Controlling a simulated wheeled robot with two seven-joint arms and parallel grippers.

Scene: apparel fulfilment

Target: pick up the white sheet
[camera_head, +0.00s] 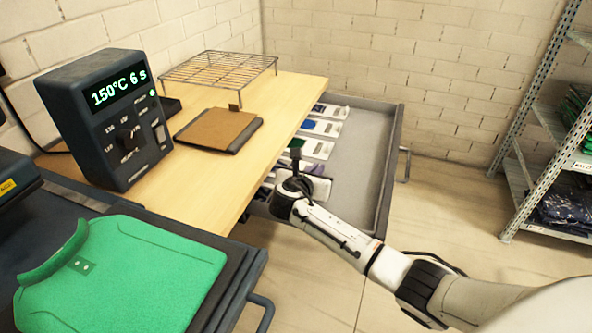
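Several white sheets with coloured prints lie in a row along the left side of the open drawer (352,165). One with a blue print (321,127) is towards the far end, and another white sheet (317,149) lies nearer. My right gripper (297,174) is over the near part of the row, by a white sheet (319,188) that it partly covers. Its fingertips are hard to make out, so I cannot tell whether it is open or shut, or whether it touches a sheet. My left gripper is not in view.
A wooden table (270,94) holds a wire rack (217,70), a brown pad (218,129) and a control box (108,118) reading 150°C 6 s. A green shirt (122,274) lies on the press at lower left. A metal shelf (537,113) stands right.

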